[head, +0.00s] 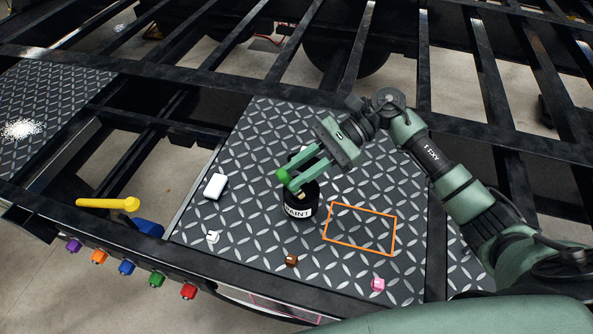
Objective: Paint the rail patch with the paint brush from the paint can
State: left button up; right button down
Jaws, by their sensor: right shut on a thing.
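The paint can (299,205), black with a white label, stands upright on the diamond-plate deck. My right gripper (286,182) is above the can's mouth, its fingers shut on the paint brush. Only a little of the brush (299,193) shows as a pale part between the fingers and the can; whether its bristles are in the paint I cannot tell. The orange rectangle outline (361,229), which looks like the patch, lies on the plate to the right of the can. No paint shows inside it. My left gripper is not in view.
A white block (215,186), a small white piece (212,237), a brown piece (291,260) and a pink piece (378,284) lie on the plate. A yellow-handled tool (108,203) is at the left. Several coloured connectors line the front edge. Open gaps lie between the black frame rails (479,62).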

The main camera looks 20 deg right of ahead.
jog(key=shift+f+b, duration=0.65)
jog(key=shift+b, duration=0.25)
dwell(1.0)
jog(key=shift+r, duration=0.1)
dwell(0.4)
jog(key=shift+s+a+r+p, duration=0.15)
jog(key=shift+r+p, duration=0.2)
jog(key=shift+r, duration=0.55)
notch_tip(320, 180, up, 7)
jog(key=s+p, duration=0.1)
jog(key=shift+s+a+p, duration=0.2)
jog(key=shift+a+p, duration=0.1)
jog(key=shift+a, duration=0.15)
jog(key=s+d+f+m+t+h+b, duration=0.2)
jog(key=d+f+m+t+b, duration=0.2)
jog(key=m+t, duration=0.5)
jog(key=d+f+t, duration=0.1)
jog(key=d+f, duration=0.1)
jog(key=d, duration=0.1)
jog(key=shift+s, duration=0.35)
